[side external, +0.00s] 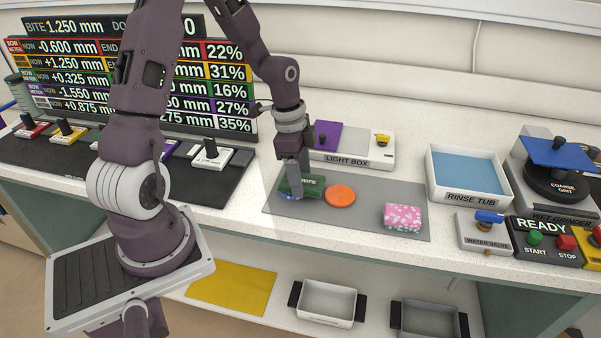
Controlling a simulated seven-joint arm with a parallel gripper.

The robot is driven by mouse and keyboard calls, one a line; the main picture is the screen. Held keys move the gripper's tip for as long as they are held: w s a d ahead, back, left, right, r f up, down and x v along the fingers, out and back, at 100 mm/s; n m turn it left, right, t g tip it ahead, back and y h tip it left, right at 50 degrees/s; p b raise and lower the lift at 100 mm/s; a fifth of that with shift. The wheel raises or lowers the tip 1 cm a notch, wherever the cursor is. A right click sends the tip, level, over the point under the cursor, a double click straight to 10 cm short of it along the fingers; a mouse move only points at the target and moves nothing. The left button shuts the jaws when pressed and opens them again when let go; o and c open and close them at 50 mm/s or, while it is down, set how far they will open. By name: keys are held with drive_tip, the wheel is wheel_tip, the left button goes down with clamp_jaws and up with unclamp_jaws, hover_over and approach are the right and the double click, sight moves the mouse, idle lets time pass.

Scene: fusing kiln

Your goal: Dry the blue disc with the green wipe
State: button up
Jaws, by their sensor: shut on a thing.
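My gripper (300,178) points down over the left part of the grey mat (279,207) on the counter. It is shut on the green wipe (312,190), a dark green block with white lettering that the fingers partly cover. Only a small part of the blue disc (286,197) shows at the wipe's lower left edge. The wipe hides the rest, and it looks to be on or just above the disc. I cannot tell whether they touch.
An orange disc (340,195) lies just right of the wipe. A pink patterned block (403,219) sits at the mat's right end. The light box (350,155) stands behind, the rinse tub (469,181) to the right, and the wet grinder (555,184) further right.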

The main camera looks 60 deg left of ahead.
sight(283, 178)
drive_tip(key=shift+f, duration=0.35)
drive_tip(key=shift+s+a, duration=0.1)
drive_tip(key=shift+s+a, duration=1.4)
drive_tip(key=shift+w+d, duration=1.5)
idle(3.1)
drive_tip(key=shift+r, duration=3.55)
